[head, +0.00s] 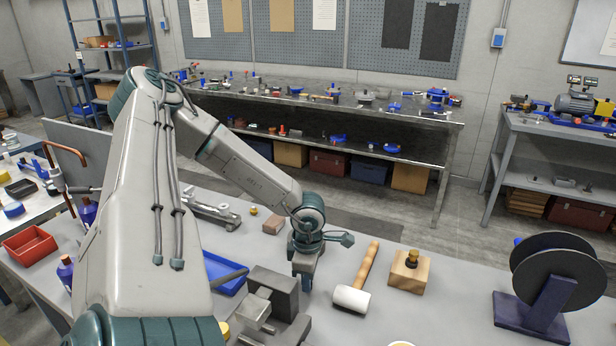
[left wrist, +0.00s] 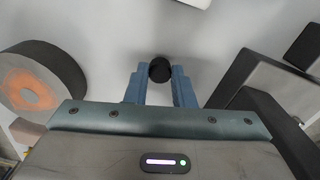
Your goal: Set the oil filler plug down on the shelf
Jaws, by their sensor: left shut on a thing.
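My left gripper (head: 304,280) points down over the near workbench, between the grey vise and the white-headed mallet. In the left wrist view its two blue fingers (left wrist: 160,82) are shut on a small round black piece, the oil filler plug (left wrist: 160,68), which shows at the fingertips. In the head view the plug is hidden by the gripper. A long lower shelf (head: 310,141) under the far bench holds several small parts. Another shelf (head: 560,185) sits under the right bench. I cannot tell which shelf is meant. My right gripper is not in view.
On the near bench are the vise (head: 275,291), a blue tray (head: 222,275), the mallet (head: 353,298), a wooden block with a knob (head: 409,272) and a black reel (head: 556,270). Bare bench top shows around the mallet and block. Open floor separates the benches.

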